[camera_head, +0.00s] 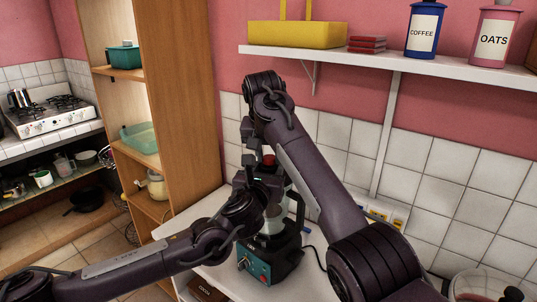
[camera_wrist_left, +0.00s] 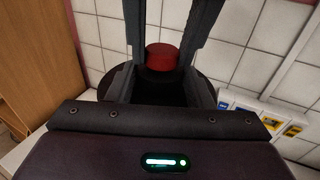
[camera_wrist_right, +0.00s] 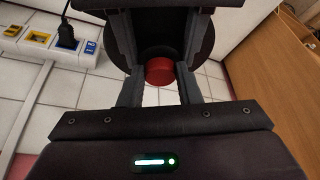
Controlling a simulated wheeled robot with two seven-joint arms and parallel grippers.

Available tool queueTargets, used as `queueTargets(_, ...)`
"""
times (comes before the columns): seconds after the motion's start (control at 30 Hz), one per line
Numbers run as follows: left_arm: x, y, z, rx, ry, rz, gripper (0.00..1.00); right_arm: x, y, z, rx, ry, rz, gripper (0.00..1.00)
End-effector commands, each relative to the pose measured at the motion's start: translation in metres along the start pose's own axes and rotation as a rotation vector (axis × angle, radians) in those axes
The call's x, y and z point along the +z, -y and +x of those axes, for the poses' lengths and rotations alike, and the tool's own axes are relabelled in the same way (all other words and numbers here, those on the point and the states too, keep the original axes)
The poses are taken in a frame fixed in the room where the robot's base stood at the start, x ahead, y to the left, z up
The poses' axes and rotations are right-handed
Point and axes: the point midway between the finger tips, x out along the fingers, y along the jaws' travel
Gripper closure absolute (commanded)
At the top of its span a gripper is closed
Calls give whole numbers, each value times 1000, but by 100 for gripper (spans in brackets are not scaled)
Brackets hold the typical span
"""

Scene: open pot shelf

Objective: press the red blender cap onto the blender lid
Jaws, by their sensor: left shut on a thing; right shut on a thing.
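The blender stands on the white counter, with its teal-fronted base (camera_head: 268,258) and its clear jar (camera_head: 274,222) partly hidden by my arms. The red blender cap (camera_head: 268,160) shows above it; it also shows in the left wrist view (camera_wrist_left: 162,57) and the right wrist view (camera_wrist_right: 160,71). The dark round blender lid (camera_wrist_left: 205,92) lies right at the cap; whether the cap is fully seated cannot be told. My left gripper (camera_wrist_left: 163,80) is shut at lid level, its contact hidden. My right gripper (camera_wrist_right: 160,80) is shut around the cap, facing the left gripper.
A wall shelf with a yellow basket (camera_head: 297,34) and canisters hangs above. A tall wooden shelf unit (camera_head: 185,90) stands to the left. Outlets (camera_head: 385,212) are on the tiled wall behind, with a cable near the base. The arms crowd the space around the blender.

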Motion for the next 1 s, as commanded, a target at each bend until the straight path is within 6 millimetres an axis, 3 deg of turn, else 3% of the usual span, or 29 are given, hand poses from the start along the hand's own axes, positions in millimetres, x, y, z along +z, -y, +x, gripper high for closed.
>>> queueTargets(1.0, 1, 0, 0, 1, 2, -1, 94, 0, 0, -3, -3, -11, 3, 90)
